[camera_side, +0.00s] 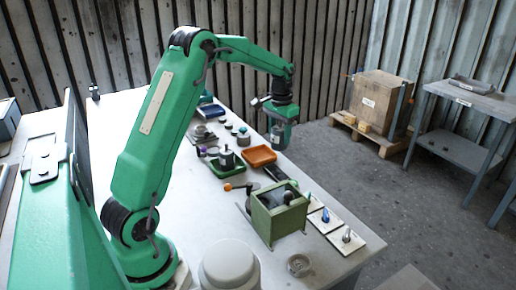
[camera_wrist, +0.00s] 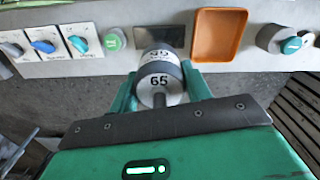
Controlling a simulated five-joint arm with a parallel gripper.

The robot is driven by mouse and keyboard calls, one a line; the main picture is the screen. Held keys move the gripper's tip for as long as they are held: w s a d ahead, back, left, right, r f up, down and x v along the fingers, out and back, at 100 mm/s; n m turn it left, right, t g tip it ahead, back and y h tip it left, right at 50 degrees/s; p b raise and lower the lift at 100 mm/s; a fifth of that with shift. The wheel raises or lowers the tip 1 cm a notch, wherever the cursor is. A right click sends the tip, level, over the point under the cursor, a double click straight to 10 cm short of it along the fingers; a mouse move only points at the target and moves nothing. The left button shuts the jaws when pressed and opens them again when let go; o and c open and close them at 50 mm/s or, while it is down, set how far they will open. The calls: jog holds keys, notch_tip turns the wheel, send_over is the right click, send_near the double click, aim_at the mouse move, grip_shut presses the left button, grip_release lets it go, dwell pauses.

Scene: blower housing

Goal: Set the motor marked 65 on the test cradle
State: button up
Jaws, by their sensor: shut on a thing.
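The motor marked 65 (camera_wrist: 160,84) is a short grey-and-white cylinder with a dark band, its number showing in the wrist view. My gripper (camera_wrist: 160,77) is shut on it, a green finger on each side. In the side view my gripper (camera_side: 279,136) hangs above and beyond the bench's far right edge, with the motor mostly hidden in it. I cannot tell for sure which item is the test cradle. A green tray (camera_side: 213,167) on the bench holds a grey, dark-topped part (camera_side: 227,157).
An orange tray (camera_side: 259,155) and a dark plate (camera_side: 277,172) lie near the bench edge. A green open box (camera_side: 279,220) stands nearer, beside several switch plates (camera_side: 347,238). A round grey part with a teal top (camera_side: 243,137) stands farther back.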

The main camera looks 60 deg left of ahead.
jog(key=shift+s+d, duration=0.45)
jog(key=shift+d, duration=0.1)
jog(key=s+d+f, duration=0.3)
jog(key=s+d, duration=0.7)
jog(key=s, duration=0.2)
jog(key=shift+s+f, duration=0.25)
jog(key=shift+s, duration=0.05)
jog(key=shift+f, duration=0.2)
jog(key=shift+f, duration=2.3)
jog(key=shift+f, duration=0.95)
dwell(0.4)
jog(key=o, duration=1.4)
jog(key=shift+o, duration=0.2)
